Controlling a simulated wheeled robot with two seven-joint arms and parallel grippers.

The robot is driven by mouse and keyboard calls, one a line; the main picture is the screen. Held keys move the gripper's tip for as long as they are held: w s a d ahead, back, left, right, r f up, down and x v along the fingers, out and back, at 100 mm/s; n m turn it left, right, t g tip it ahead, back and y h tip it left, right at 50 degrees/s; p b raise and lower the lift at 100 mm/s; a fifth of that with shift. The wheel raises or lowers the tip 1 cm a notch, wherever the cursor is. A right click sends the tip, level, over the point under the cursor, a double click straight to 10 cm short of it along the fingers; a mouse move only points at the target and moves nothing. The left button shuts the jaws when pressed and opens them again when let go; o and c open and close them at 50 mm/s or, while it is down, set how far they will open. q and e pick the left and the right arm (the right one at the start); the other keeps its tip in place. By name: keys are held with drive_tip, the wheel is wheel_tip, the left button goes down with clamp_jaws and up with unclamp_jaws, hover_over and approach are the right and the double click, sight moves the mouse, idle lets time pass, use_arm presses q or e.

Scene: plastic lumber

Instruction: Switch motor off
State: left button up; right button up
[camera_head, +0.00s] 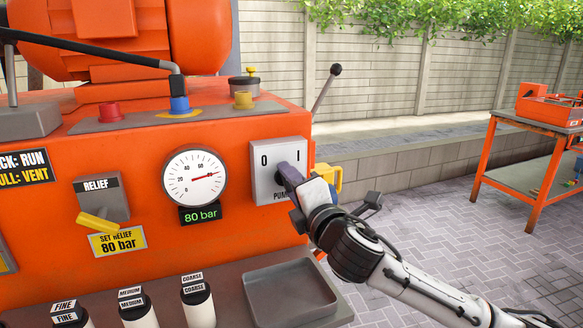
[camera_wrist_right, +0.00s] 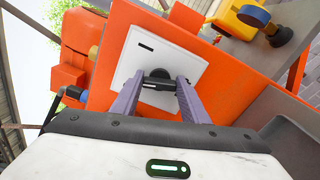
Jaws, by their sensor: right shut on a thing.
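The grey pump switch plate (camera_head: 297,150), marked 0 at left and I at right, is on the front of the orange machine (camera_head: 130,165). My right gripper (camera_head: 284,172) is at the middle of the plate. In the right wrist view, its two purple-grey fingers (camera_wrist_right: 158,88) are shut on the dark switch knob (camera_wrist_right: 158,75); the pale plate (camera_wrist_right: 135,60) shows behind. The gripper mostly hides the knob in the head view, so I cannot tell which mark it points to. The gauge (camera_head: 194,177) reads 80 bar. My left gripper is not in view.
A relief lever (camera_head: 98,223) and a grey tray (camera_head: 290,292) are left of and below the switch. A black-knobbed lever (camera_head: 326,88) rises behind the machine's corner. An orange table (camera_head: 530,150) stands at right, with open paving between.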

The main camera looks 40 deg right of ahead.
use_arm(q)
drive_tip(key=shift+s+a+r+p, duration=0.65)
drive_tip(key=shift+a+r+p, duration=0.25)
drive_tip(key=shift+p, duration=0.85)
use_arm(e)
drive_tip(key=shift+r+n, duration=0.15)
drive_tip(key=shift+n, duration=1.75)
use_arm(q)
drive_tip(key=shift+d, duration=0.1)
use_arm(e)
drive_tip(key=o, duration=1.1)
drive_tip(key=shift+c, duration=0.2)
use_arm(q)
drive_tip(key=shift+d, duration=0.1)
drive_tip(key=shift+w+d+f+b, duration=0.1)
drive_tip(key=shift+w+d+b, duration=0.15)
drive_tip(key=shift+b, duration=0.35)
use_arm(e)
drive_tip(key=v, duration=1)
